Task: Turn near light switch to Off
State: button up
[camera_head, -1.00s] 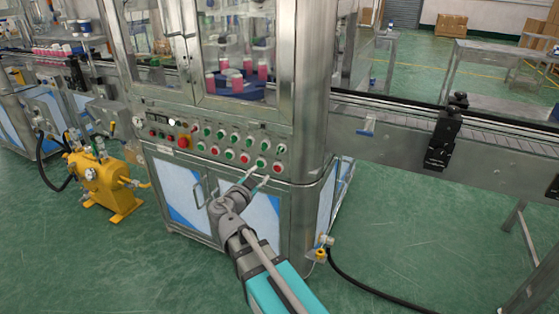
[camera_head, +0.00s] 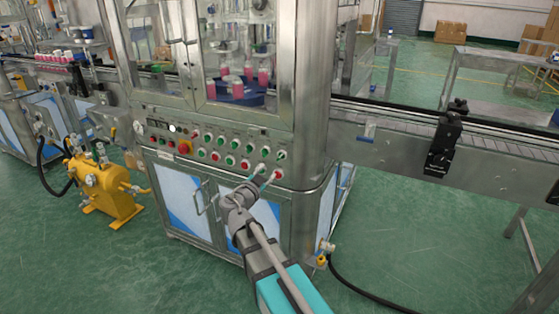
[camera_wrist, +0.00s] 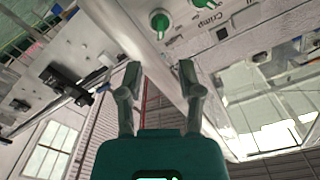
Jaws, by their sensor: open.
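The control panel (camera_head: 222,152) on the steel machine carries rows of green knobs and red and green buttons. I cannot tell from its labels which control is the near light switch. A green knob (camera_head: 282,155) is at the panel's right end. In the wrist view a green knob (camera_wrist: 160,22) shows on the panel beyond the fingers, near a "Crimp" label. My gripper (camera_head: 268,174) is in front of the panel's lower right, beside a red button (camera_head: 278,175). In the wrist view my gripper (camera_wrist: 160,72) is open, with nothing between its fingers.
Cabinet doors (camera_head: 184,198) with handles are below the panel, and glass doors (camera_head: 240,60) are above. A conveyor (camera_head: 395,125) runs off to the right. A yellow pump (camera_head: 105,185) stands on the floor at left.

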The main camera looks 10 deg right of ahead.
aim_at(279, 159)
jog(key=x, duration=0.9)
grip_shut()
dwell(0.4)
